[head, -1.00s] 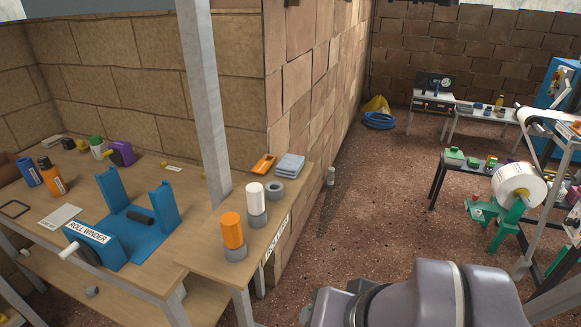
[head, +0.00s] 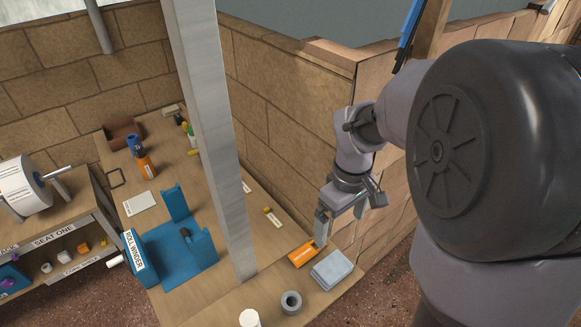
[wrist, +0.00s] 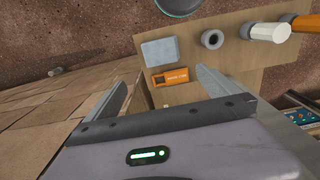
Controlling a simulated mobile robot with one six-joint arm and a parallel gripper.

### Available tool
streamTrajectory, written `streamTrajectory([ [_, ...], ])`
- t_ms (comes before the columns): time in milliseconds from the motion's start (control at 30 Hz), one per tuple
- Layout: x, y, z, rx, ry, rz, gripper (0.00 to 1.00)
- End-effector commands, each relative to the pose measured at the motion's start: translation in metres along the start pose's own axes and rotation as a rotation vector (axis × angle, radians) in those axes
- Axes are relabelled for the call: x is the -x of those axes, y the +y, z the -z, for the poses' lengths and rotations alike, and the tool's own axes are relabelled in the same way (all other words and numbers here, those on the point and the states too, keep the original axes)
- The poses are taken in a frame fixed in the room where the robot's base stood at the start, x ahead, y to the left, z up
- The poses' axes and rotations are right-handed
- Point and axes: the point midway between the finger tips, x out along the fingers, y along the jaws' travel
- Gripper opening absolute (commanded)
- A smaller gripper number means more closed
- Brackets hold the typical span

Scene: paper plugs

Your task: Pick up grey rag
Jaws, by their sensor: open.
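The grey rag (head: 332,269) is a folded grey-blue cloth lying flat near the bench's corner. In the wrist view the rag (wrist: 160,52) lies ahead of the fingers, beyond an orange labelled packet (wrist: 170,77). My gripper (head: 340,226) is open and empty, pointing down above the bench end near the brick wall. In the head view it is higher than the rag and behind it. In the wrist view both fingers of my gripper (wrist: 161,76) are spread apart, and nothing is between them in contact.
The orange packet (head: 303,254) lies right beside the rag. A grey ring (head: 291,302) and a white cylinder (head: 249,318) stand nearer the front. A metal post (head: 206,140) rises left of the rag, near the blue roll winder (head: 172,254). The brick wall (head: 393,205) is close on the right.

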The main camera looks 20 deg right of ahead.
Motion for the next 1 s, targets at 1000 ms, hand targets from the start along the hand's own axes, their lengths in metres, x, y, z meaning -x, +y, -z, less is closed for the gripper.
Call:
streamTrajectory([
  [1000,-0.172,0.002,-0.003,-0.001,0.0,0.001,1.0],
])
